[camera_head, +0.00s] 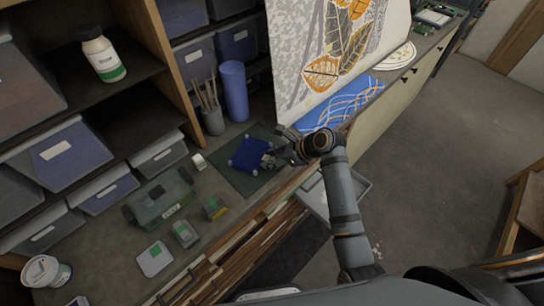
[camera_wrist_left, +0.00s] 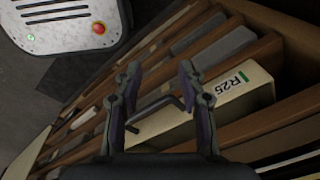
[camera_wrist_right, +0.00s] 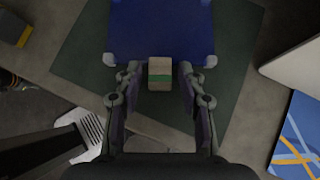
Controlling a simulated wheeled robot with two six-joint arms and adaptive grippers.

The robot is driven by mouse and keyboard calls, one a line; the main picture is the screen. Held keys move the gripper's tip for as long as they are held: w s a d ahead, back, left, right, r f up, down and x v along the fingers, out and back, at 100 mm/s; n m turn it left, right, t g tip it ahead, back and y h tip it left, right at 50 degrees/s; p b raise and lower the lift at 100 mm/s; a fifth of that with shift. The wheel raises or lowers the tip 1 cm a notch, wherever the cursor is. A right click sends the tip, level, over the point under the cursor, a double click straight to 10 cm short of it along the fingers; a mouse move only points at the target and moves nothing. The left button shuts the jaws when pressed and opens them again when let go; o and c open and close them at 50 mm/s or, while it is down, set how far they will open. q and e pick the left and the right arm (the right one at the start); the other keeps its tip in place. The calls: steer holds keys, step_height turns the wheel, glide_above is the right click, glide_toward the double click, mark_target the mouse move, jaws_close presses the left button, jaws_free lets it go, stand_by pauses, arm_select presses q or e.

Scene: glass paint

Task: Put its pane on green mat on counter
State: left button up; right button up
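A dark blue square pane (camera_head: 248,153) with pale corner pieces lies over the green mat (camera_head: 240,184) on the counter. My right gripper (camera_head: 277,158) is at that tab. In the right wrist view its fingers (camera_wrist_right: 158,82) stand apart on either side of the tab, with visible gaps. My left gripper (camera_wrist_left: 160,78) shows only in its own wrist view, fingers apart, above a slotted rack; nothing is clearly held.
Brushes in a cup (camera_head: 212,118) and a blue cylinder (camera_head: 234,92) stand behind the mat. A green clear bin (camera_head: 160,198) is to the left. A patterned panel (camera_head: 335,50) and a blue striped sheet (camera_head: 345,103) are to the right. The rack (camera_head: 250,235) lies below the counter edge.

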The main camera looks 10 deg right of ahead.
steer(key=b+v, duration=0.1)
steer(key=v, duration=1.1)
steer(key=shift+r, duration=0.2)
steer(key=shift+f, duration=0.1)
